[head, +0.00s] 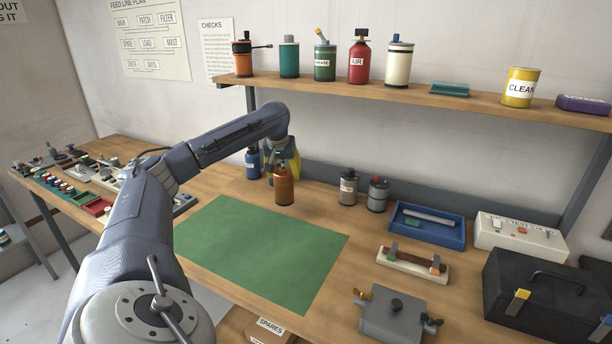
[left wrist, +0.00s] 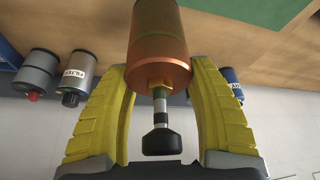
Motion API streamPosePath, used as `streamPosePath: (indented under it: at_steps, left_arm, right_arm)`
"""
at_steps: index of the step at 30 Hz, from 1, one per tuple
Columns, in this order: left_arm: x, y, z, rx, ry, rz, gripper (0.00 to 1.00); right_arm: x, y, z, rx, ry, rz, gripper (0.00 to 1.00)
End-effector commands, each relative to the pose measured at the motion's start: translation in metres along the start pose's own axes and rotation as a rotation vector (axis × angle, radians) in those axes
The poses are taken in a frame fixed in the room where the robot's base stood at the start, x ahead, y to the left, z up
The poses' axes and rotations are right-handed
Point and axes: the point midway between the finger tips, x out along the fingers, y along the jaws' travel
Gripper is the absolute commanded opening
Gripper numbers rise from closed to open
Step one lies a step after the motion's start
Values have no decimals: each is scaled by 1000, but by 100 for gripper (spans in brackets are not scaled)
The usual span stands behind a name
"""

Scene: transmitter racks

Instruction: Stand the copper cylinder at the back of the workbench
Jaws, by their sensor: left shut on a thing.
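The copper cylinder (head: 284,188) is upright at the back edge of the green mat, towards the rear of the workbench (head: 325,214). I cannot tell whether its base touches the bench. In the left wrist view the copper cylinder (left wrist: 160,62) has a metal stem and black knob on its near end. My left gripper (head: 282,172) is shut on it. Its yellow fingers press on both sides in the left wrist view (left wrist: 160,80). In the head view the gripper is partly hidden behind the cylinder. My right gripper is not in view.
A blue canister (head: 253,161) stands just left of the gripper. A labelled grey canister (head: 348,187) and a darker one (head: 378,195) stand to the right. The green mat (head: 255,252) is bare. A loaded shelf (head: 430,98) runs above the back.

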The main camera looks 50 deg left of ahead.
Motion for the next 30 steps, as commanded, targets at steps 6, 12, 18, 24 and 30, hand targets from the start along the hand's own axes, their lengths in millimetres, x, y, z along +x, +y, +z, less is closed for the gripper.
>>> streamPosePath:
  at_steps: [6, 12, 18, 24, 30]
  left_arm:
    - [14, 14, -36, -3, -1, 4, 11]
    - [26, 24, -64, -3, -1, 4, 11]
    - [36, 33, -88, -1, -1, 3, 11]
    - [43, 38, -106, -3, 0, 2, 11]
    - [60, 38, -105, 1, -1, -3, 11]
  right_arm:
    - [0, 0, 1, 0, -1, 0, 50]
    - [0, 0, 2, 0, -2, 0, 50]
    - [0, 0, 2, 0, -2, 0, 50]
    - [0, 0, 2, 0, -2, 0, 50]
    - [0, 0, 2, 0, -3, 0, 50]
